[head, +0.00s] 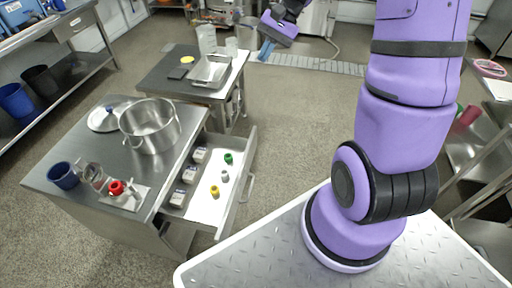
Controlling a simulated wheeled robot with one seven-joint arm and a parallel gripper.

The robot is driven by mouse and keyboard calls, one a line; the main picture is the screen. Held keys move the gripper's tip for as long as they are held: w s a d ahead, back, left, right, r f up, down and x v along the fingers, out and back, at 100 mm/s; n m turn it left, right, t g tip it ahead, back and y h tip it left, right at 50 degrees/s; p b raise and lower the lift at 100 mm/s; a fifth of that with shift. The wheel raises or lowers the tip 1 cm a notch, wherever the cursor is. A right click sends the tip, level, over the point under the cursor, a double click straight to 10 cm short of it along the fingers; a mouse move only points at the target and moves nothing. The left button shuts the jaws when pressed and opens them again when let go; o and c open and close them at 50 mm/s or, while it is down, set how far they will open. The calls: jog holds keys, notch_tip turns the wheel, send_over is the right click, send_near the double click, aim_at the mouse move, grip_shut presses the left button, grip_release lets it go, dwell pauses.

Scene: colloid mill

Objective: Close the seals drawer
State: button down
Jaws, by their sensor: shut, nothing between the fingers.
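The seals drawer (232,205) is pulled out from the right side of a steel table (68,152) in the head view. It holds several labelled boxes along its table side and small green, grey and yellow pieces on its white bottom. Its bar handle (248,188) is on the front panel, facing right. My gripper (266,50) is at the top centre, shut and empty, with its fingers pointing down and left. It is well apart from the drawer, above the floor beyond it.
A pot (150,126), a lid (108,116), a blue cup (63,175) and a red-topped part (116,187) stand on the table. A second steel table (160,85) with a tray stands behind. Open floor (295,130) lies right of the drawer.

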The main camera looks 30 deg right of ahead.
jog(key=w+d+f+m+t+y, duration=0.25)
jog(key=d+f+m, duration=0.2)
jog(key=f, duration=0.75)
jog(key=w+d+f+m+t+y, duration=0.25)
jog(key=d+f+m+y, duration=0.2)
jog(key=f, duration=0.75)
jog(key=m+t+h, duration=0.2)
jog(key=m+t, duration=0.7)
jog(key=m, duration=0.1)
send_near(250, 146)
jog(key=x, duration=0.7)
jog(key=shift+w, duration=0.25)
jog(key=x, duration=2.2)
jog(key=shift+f, duration=0.15)
